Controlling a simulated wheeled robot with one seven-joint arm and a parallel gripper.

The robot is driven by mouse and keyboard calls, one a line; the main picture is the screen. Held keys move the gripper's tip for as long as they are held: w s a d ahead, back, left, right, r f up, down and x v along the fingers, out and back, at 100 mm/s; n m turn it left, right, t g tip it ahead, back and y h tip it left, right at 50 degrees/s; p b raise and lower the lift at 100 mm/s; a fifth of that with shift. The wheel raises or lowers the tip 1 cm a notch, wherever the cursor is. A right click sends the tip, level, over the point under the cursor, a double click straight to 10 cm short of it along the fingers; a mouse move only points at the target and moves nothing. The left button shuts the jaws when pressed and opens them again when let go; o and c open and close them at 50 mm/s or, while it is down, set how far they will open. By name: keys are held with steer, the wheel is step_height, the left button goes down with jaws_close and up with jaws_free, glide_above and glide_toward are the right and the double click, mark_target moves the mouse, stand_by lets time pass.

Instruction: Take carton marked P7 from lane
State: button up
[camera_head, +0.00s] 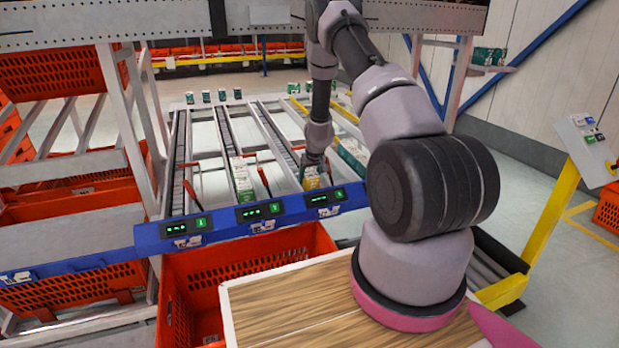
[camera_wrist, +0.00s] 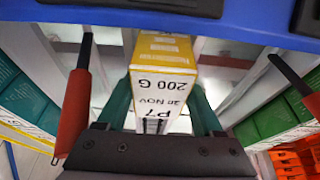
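The carton marked P7 (camera_wrist: 165,84) shows in the wrist view. It has a yellow band and a white face with upside-down print reading P7 and 200 G. My gripper (camera_wrist: 162,95) has one green finger on each side of this carton, very close to its sides. I cannot tell whether the fingers press on it. In the head view my gripper (camera_head: 312,168) points down at the front end of a lane. A small yellow and white carton (camera_head: 311,182) shows just below it, partly hidden by the gripper.
A blue front rail (camera_head: 225,232) with several green displays runs before the lanes. Green and white cartons (camera_head: 242,180) stand in the lane to the left. An orange tote (camera_head: 190,290) and a wooden top (camera_head: 280,310) are in front. Red-orange levers (camera_wrist: 76,105) flank the gripper.

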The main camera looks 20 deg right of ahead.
jaws_close()
step_height(320, 180, up, 12)
steer(key=shift+f, duration=0.2)
steer(key=shift+s, duration=0.1)
